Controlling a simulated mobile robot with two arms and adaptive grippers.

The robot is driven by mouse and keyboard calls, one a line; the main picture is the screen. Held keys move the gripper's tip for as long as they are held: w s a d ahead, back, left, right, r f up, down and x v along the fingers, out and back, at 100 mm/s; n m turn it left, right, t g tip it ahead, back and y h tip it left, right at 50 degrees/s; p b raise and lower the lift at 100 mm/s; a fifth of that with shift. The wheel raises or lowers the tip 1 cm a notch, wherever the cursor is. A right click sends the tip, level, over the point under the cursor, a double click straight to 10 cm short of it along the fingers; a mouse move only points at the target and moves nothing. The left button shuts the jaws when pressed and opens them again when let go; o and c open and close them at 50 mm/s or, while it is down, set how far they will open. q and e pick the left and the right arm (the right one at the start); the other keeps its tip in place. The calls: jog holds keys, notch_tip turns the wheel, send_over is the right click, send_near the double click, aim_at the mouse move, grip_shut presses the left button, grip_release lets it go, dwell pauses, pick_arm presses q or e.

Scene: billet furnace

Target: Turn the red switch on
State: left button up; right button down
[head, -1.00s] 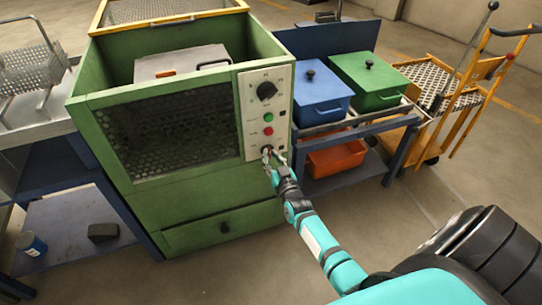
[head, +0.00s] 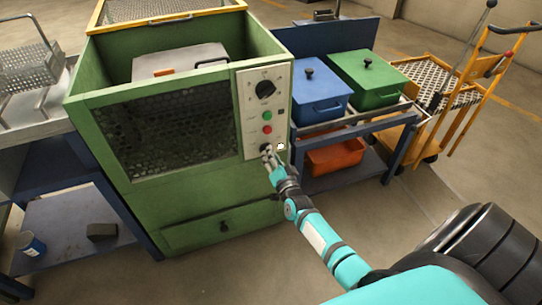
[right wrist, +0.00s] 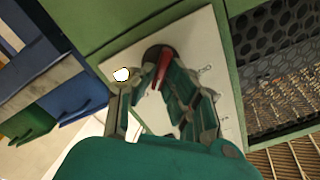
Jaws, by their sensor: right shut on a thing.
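The red switch (right wrist: 162,66) is at the bottom of the pale control panel (head: 251,122) on the green furnace (head: 190,190). In the right wrist view its red handle stands on a dark round base, between my fingers. My right gripper (head: 269,154) is at the panel's lower end and is shut on the switch handle; it also shows in the right wrist view (right wrist: 170,75). In the head view the fingers hide most of the switch. A small lamp (head: 281,146) beside it glows white. My left gripper is not in view.
Above the switch are a red button (head: 267,129), a green button (head: 266,115) and a black knob (head: 265,89). A blue bin (head: 318,95) and a green bin (head: 368,80) stand on a cart to the right. Floor in front is clear.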

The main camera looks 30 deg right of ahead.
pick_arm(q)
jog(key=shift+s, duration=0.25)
pick_arm(e)
jog(key=shift+f+m, duration=0.1)
jog(key=shift+m, duration=0.2)
jog(key=c, duration=1.4)
grip_release()
jog(key=shift+o, duration=0.2)
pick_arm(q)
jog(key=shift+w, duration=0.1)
pick_arm(e)
jog(key=v, duration=1.2)
